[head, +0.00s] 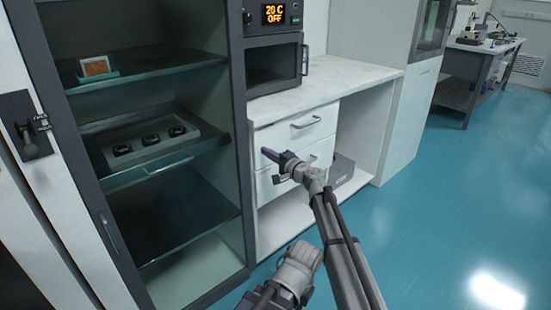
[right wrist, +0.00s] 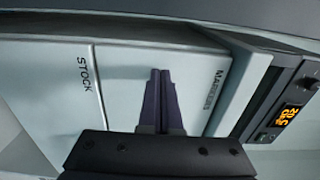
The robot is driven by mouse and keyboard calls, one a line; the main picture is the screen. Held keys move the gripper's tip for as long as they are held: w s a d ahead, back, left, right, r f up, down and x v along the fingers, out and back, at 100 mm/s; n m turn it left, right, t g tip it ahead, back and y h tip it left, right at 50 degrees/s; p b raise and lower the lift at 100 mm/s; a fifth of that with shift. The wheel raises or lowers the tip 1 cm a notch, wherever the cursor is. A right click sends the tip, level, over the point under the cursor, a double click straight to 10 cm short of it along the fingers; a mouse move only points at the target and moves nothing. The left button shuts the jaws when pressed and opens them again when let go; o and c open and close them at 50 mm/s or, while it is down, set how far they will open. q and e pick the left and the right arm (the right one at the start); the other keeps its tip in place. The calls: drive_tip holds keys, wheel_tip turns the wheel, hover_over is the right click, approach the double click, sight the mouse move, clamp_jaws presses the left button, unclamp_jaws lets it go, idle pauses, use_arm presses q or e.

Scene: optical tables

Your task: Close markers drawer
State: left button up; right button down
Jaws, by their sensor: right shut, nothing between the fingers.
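The markers drawer (head: 318,126) is the upper white drawer under the counter, with a bar handle. In the head view its front looks close to flush with the cabinet; I cannot tell whether a small gap is left. Its front with the MARKERS label also shows in the right wrist view (right wrist: 197,92). My right gripper (head: 268,154) is shut and empty, in front of the drawers. In the right wrist view its closed fingers (right wrist: 160,74) point at the markers front; whether they touch it is unclear.
The stock drawer (right wrist: 50,85) is below the markers drawer. The white counter (head: 345,75) is above, with an oven (head: 274,66) at its left. A glass-front cabinet (head: 245,170) stands left. A grey box (head: 342,170) sits under the counter. Blue floor (head: 440,210) is clear at right.

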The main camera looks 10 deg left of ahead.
drive_tip(key=shift+w+a, duration=0.35)
drive_tip(key=shift+w+a+r, duration=0.1)
drive_tip(key=shift+w, duration=0.05)
use_arm(q)
drive_tip(key=shift+d, duration=0.4)
use_arm(e)
drive_tip(key=v, duration=1.5)
